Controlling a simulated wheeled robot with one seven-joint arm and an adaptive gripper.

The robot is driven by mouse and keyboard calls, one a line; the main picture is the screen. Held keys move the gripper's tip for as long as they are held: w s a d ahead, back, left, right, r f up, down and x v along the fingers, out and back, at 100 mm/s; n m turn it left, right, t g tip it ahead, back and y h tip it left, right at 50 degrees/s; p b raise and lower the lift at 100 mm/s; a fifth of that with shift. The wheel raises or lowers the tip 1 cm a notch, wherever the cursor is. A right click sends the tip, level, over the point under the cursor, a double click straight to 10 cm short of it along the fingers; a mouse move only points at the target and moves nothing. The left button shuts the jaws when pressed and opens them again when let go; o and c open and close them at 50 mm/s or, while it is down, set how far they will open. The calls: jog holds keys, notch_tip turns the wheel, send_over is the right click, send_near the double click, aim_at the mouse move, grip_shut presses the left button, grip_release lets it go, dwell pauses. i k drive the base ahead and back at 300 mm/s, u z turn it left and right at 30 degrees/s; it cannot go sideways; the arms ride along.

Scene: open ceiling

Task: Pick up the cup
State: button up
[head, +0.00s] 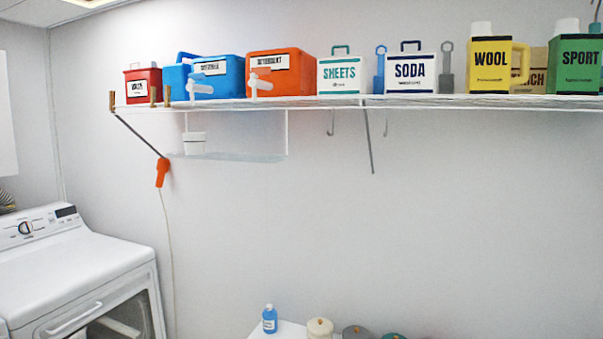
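A small white cup (194,144) stands upright at the left of a clear hanging tray (245,156), below the long wall shelf. It is under the spigot of a blue dispenser (219,75), with open space between the spigot and the cup. My gripper is not in this view.
The wall shelf (330,102) holds several labelled containers, such as an orange dispenser (284,70). An orange handheld item (162,171) with a cord hangs left of the cup. A white washer or dryer (80,275) stands at the lower left. A white surface with canisters (320,328) is below.

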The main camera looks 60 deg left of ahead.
aim_at(194, 142)
jog(key=u, duration=2.4)
jog(key=k, duration=0.5)
jog(key=z, duration=1.5)
jog(key=i, duration=1.45)
jog(key=u, duration=2.55)
